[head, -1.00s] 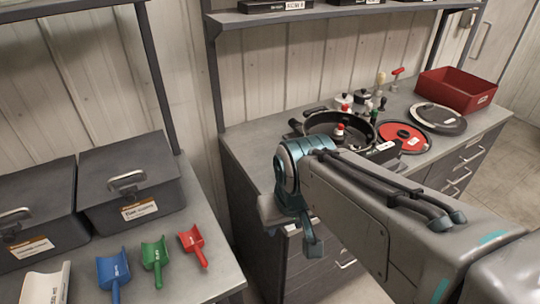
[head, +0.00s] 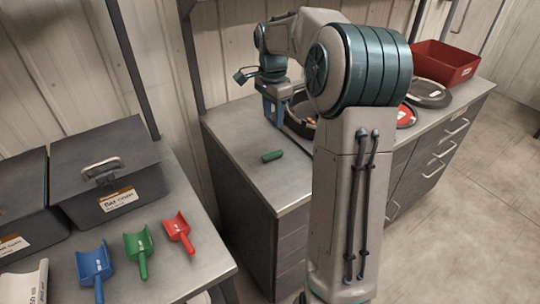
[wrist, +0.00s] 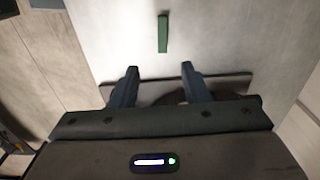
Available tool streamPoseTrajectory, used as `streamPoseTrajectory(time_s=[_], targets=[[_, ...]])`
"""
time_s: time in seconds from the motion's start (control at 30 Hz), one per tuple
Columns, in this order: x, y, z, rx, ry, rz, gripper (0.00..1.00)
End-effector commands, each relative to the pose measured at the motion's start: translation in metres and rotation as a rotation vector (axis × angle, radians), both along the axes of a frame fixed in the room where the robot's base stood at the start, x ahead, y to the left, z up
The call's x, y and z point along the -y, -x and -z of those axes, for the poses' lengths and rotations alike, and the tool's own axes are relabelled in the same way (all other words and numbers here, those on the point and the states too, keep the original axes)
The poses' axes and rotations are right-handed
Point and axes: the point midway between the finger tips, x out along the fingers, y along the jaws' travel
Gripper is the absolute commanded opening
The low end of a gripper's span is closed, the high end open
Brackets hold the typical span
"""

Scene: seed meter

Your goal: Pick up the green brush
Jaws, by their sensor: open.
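The green brush (head: 272,156) shows as a short, dark green bar lying on the bare front left part of the grey counter (head: 240,135). No bristles can be made out. In the wrist view the brush (wrist: 163,33) lies lengthwise up the picture, above the gap between my fingertips and apart from them. My gripper (wrist: 160,69) is open, with nothing between its two dark fingers. In the head view my gripper (head: 277,116) hangs fingers down over the counter, behind the brush. My arm hides much of the counter's middle.
A black pan (head: 301,118) stands close to the right of my gripper, partly hidden. A red lid (head: 405,116), a dark disc (head: 429,93) and a red bin (head: 444,64) are farther right. The left bench holds several scoops and grey boxes.

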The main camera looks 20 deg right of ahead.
Motion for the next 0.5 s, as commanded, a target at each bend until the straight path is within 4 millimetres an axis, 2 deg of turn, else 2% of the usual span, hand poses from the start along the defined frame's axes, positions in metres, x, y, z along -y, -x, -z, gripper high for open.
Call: streamPoseTrajectory(time_s=[0.1,0.23,0.5], targets=[[0.010,-0.009,0.007,-0.006,-0.014,0.066,0.42],[0.012,-0.011,0.021,-0.010,-0.020,0.088,0.42],[0.011,-0.010,0.073,-0.011,-0.019,0.085,0.42]])
